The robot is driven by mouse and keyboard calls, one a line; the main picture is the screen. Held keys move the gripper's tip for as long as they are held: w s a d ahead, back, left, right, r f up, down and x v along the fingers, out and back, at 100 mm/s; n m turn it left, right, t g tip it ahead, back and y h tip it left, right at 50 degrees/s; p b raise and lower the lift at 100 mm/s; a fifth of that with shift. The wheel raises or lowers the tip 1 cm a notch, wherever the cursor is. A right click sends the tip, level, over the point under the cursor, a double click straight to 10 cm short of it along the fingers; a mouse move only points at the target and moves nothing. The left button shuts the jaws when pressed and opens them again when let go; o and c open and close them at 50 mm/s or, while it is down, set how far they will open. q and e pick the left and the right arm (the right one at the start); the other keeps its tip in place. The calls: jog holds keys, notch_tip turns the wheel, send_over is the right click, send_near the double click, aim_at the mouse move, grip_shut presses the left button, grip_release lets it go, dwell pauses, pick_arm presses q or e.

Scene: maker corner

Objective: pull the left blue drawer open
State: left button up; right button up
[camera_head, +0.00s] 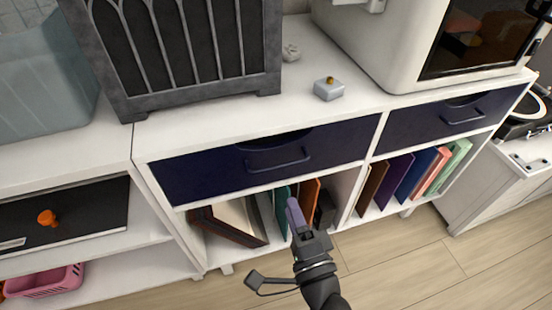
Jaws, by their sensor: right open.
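The left blue drawer (210,172) is a wide dark navy front in the white cabinet. It looks shut, its front about level with the cabinet frame. Its bar handle (278,164) is right of the drawer's middle, below a dark curved cut-out in the top edge. My right gripper (296,215) is open and empty, below the handle in the picture and apart from it. It is in front of the open shelf under the drawer. My left gripper is not in view.
A second navy drawer (425,124) is to the right. Books (380,188) and a leaning frame (228,225) fill the shelves below. On top (225,117) stand a grey arched case (190,88), a small grey box (328,90) and a white machine (400,50). The wooden floor (400,262) in front is clear.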

aim_at(278, 167)
jog(key=x, duration=0.3)
jog(key=b+x, duration=0.1)
jog(key=x, duration=0.2)
jog(key=b+x, duration=0.1)
jog(key=x, duration=0.2)
jog(key=shift+w+d+r, duration=0.1)
jog(key=shift+w+r, duration=0.25)
grip_shut()
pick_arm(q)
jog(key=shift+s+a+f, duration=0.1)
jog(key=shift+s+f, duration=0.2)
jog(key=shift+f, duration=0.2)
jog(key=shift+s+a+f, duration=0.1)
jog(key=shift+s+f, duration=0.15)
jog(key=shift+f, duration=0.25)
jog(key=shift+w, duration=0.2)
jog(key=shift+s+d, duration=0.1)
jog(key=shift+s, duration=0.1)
